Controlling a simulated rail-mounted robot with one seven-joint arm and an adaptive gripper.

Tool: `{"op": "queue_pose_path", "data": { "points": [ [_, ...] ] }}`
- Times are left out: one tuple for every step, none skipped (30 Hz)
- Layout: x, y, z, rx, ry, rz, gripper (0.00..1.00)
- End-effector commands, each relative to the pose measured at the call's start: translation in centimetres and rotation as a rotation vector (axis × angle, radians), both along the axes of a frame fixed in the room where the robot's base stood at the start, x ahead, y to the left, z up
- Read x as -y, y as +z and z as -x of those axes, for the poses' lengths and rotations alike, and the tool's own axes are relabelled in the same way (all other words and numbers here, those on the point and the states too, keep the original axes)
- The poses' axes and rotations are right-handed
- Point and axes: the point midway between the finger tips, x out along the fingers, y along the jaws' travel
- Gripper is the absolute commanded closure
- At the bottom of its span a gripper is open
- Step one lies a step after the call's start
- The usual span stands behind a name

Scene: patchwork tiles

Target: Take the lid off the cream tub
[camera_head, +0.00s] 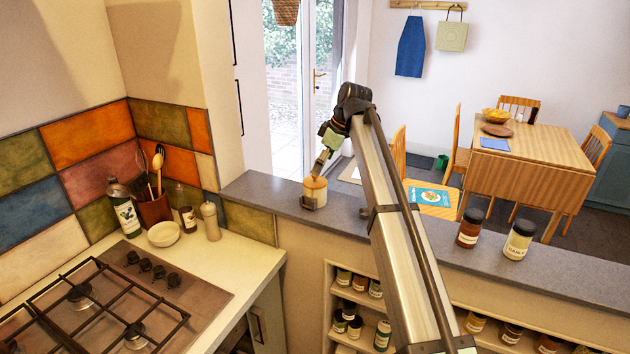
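The cream tub (319,197) stands on the grey ledge behind the counter. Its tan-orange lid (316,182) is on top. My gripper (314,187) reaches down to the tub from above and behind. A dark finger part shows low at the tub's front left side. The other finger is hidden or too small to make out. I cannot tell whether the fingers touch the tub or its lid, or how far they are open.
Two dark-lidded jars (519,240) stand further right on the grey ledge (420,232). Shelves of small jars are below it. The ledge between tub and jars looks free beneath my arm.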

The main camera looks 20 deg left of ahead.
Motion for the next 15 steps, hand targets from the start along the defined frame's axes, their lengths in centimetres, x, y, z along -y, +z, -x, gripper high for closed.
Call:
{"op": "queue_pose_path", "data": {
  "points": [
    [0.0, -0.1, 0.0, 0.000, 0.000, 0.000, 0.00],
    [-0.1, -0.3, 0.0, 0.000, 0.000, 0.000, 0.00],
    [-0.2, -0.6, 0.0, -0.001, 0.000, 0.001, 0.00],
    [-0.2, -0.9, 0.0, -0.001, -0.001, 0.001, 0.00],
    [-0.3, -1.2, 0.0, -0.002, 0.000, 0.002, 0.00],
    [-0.4, -1.6, 0.0, -0.002, 0.000, 0.002, 0.00],
    [-0.5, -1.9, 0.0, -0.002, 0.000, 0.001, 0.00],
    [-0.6, -2.3, 0.0, -0.002, 0.000, 0.001, 0.00],
    [-0.7, -2.8, 0.0, -0.003, 0.000, 0.002, 0.00],
    [-0.9, -3.3, 0.0, -0.003, 0.000, 0.002, 0.00],
    [-1.1, -3.6, 0.0, -0.002, 0.001, 0.001, 0.00],
    [-1.2, -4.0, -0.1, -0.001, 0.000, 0.001, 0.00],
    [-1.3, -4.3, -0.1, -0.001, 0.000, 0.001, 0.00],
    [-1.4, -4.5, -0.1, -0.001, -0.001, 0.001, 0.00],
    [-1.5, -4.7, -0.1, -0.001, 0.000, 0.001, 0.00]
  ]
}}
